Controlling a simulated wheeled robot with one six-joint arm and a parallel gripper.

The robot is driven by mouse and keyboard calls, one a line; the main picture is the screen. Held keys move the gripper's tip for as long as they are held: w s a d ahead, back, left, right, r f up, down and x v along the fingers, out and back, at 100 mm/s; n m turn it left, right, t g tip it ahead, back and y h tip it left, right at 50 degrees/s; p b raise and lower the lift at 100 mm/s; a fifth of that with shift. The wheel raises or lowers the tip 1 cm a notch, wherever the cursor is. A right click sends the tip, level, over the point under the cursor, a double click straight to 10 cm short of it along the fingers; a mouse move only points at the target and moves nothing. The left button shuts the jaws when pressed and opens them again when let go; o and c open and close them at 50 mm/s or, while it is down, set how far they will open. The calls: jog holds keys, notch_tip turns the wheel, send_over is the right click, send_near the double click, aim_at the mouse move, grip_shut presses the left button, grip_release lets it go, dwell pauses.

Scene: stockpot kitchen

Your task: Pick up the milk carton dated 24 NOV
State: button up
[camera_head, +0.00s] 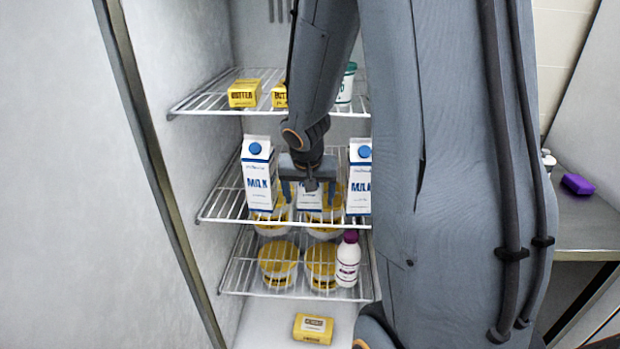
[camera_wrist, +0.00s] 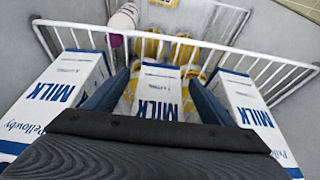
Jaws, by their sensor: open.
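Three white and blue milk cartons stand on the middle wire shelf of the fridge: a left carton (camera_head: 258,178), a middle carton (camera_head: 309,201) and a right carton (camera_head: 359,180). No date can be read on any of them. My gripper (camera_head: 308,190) is open at the middle carton and hides much of it in the head view. In the wrist view my gripper (camera_wrist: 157,82) has one finger on each side of the middle carton (camera_wrist: 158,96). The left carton (camera_wrist: 62,92) and right carton (camera_wrist: 246,105) stand just outside the fingers. Finger contact cannot be told.
Yellow-lidded tubs (camera_head: 278,262) and a purple-capped bottle (camera_head: 348,259) are on the lower shelf. A yellow pack (camera_head: 313,328) lies on the fridge floor. The fridge's edge (camera_head: 150,150) is at left.

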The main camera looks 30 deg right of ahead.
jog(key=c, duration=1.9)
jog(key=shift+w, duration=0.1)
grip_shut()
jog(key=shift+r+p, duration=0.2)
jog(key=shift+p, duration=0.1)
